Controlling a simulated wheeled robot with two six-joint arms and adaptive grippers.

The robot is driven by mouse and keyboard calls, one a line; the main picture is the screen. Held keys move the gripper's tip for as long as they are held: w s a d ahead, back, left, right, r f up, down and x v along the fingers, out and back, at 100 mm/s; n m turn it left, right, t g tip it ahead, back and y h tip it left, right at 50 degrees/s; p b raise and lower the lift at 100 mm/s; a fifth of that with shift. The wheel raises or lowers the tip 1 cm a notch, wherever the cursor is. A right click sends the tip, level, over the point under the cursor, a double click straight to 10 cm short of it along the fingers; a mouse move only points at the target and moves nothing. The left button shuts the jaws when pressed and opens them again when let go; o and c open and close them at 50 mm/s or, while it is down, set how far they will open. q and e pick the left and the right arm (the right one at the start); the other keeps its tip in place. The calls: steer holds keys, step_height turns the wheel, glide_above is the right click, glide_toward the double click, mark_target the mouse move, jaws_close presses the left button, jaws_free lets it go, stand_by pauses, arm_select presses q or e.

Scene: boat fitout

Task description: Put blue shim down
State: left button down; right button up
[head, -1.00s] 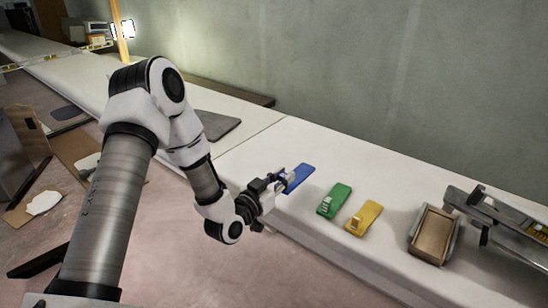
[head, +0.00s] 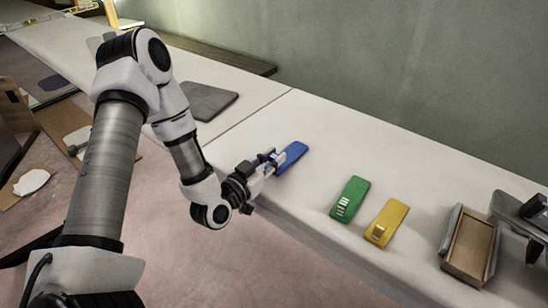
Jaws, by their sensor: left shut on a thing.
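The blue shim (head: 293,155) is a flat blue piece at the near edge of the white bench (head: 330,135). My left gripper (head: 274,161) is shut on its near end, and its fingers hide that end. The shim is at or just above the bench top; I cannot tell whether it touches. A green shim (head: 351,196) with pale ridges and a yellow shim (head: 388,220) with a raised block lie to the right on the bench.
A brown tray with grey sides (head: 469,247) sits at the right, beside a grey metal device (head: 524,212). A dark grey mat (head: 207,101) lies behind my left arm. The bench behind the shims is clear.

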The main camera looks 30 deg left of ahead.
arm_select(q)
steer(key=shift+s+f, duration=0.1)
steer(key=c, duration=1)
jaws_free()
steer(key=shift+w+f, duration=0.2)
steer(key=shift+c, duration=0.2)
steer(key=shift+s+r, duration=0.1)
